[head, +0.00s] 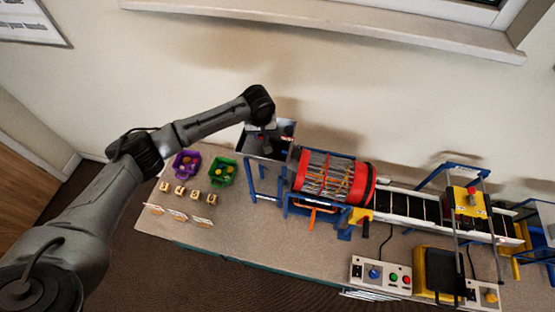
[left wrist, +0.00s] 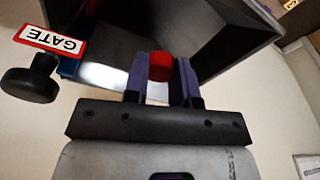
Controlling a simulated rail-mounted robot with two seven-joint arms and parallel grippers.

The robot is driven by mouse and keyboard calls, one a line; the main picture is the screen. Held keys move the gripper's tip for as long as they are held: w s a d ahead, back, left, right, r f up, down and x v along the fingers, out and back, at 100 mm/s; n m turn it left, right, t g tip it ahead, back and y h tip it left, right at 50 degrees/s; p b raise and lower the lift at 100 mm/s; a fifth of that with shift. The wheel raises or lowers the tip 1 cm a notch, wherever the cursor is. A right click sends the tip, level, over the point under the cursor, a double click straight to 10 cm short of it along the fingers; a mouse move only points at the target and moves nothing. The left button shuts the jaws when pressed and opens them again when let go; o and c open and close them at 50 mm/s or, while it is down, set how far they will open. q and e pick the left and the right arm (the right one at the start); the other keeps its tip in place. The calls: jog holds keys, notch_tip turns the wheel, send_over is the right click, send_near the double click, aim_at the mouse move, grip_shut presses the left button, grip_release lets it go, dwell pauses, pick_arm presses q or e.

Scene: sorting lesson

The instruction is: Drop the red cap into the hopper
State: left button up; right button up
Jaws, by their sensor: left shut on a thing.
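My left gripper (left wrist: 161,72) is shut on the red cap (left wrist: 161,65), which sits between its two purple-grey fingers in the left wrist view. The hopper (left wrist: 232,38) is an open grey metal bin, and its dark inside shows beyond the cap. In the head view my left arm reaches in from the left, and its wrist is over the hopper (head: 281,146) on its blue stand. The cap cannot be made out there. My right gripper is not in view.
The hopper adjoins a red-rimmed drum (head: 330,177) and a conveyor (head: 410,205). A purple bin (head: 186,163) and a green bin (head: 222,171) stand left of the hopper. A GATE label (left wrist: 52,40) and black knob (left wrist: 28,85) are beside the hopper.

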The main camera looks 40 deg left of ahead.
pick_arm(q)
jog(key=o, duration=1)
jog(key=shift+c, duration=0.2)
notch_tip(320, 180, up, 14)
jog(key=s+d+b, duration=0.1)
jog(key=b, duration=0.1)
jog(key=shift+s+d, duration=0.15)
jog(key=shift+s, duration=0.15)
jog(key=shift+f, duration=0.1)
